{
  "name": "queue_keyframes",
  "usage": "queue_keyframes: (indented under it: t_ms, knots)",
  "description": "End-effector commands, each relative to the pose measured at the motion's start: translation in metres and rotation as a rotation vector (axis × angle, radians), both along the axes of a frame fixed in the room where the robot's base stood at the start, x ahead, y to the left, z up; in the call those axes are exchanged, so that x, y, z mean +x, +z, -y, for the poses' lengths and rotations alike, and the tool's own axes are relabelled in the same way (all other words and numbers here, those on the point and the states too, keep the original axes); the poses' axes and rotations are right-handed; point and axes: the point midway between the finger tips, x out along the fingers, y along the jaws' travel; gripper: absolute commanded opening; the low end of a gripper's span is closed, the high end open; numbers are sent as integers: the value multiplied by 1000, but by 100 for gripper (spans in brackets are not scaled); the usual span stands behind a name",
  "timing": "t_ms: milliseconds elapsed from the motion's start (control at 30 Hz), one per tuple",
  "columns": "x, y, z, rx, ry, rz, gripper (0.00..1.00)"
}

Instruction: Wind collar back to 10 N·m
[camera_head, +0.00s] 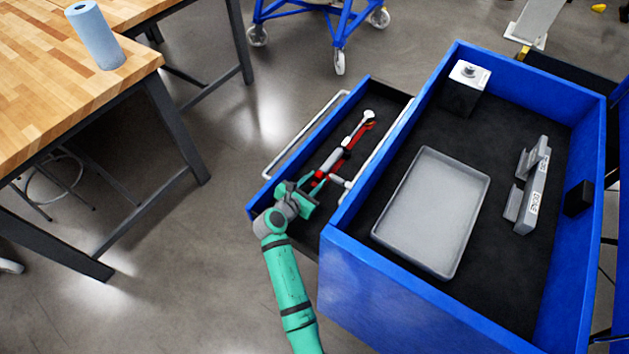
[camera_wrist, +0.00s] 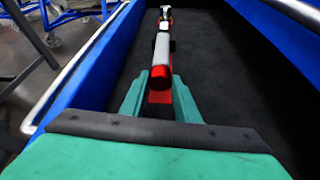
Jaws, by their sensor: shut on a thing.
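A torque wrench (camera_head: 331,160) with a light grey grip lies along the open drawer (camera_head: 378,97), its round head toward the far end. Red parts show beside and under it. In the wrist view the wrench (camera_wrist: 162,48) runs straight away from me, with a red end (camera_wrist: 160,77) nearest. My gripper (camera_head: 306,192) is at the near end of the wrench, low in the drawer. In the wrist view its green fingers (camera_wrist: 160,97) stand either side of the red end, shut on the wrench. The scale and its marks are too small to read.
The blue cart top (camera_head: 400,290) rises right of the drawer, holding a grey tray (camera_head: 432,212), a white-topped box (camera_head: 467,78) and grey brackets (camera_head: 530,185). White rails (camera_head: 303,135) flank the drawer. A wooden table (camera_head: 60,75) with a paper roll (camera_head: 95,35) stands left.

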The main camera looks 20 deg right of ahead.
Motion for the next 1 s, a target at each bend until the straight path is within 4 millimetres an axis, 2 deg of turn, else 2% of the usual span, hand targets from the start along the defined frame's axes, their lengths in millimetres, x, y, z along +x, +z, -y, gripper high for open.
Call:
queue_keyframes:
  t_ms: [267,500,533,600,1000]
  knots:
    - [-1,0,0,76,1,99,6]
    - [-1,0,1,79,0,103,6]
    - [-1,0,1,79,0,103,33]
    - [-1,0,1,79,0,103,48]
    - [-5,2,-5,79,2,102,48]
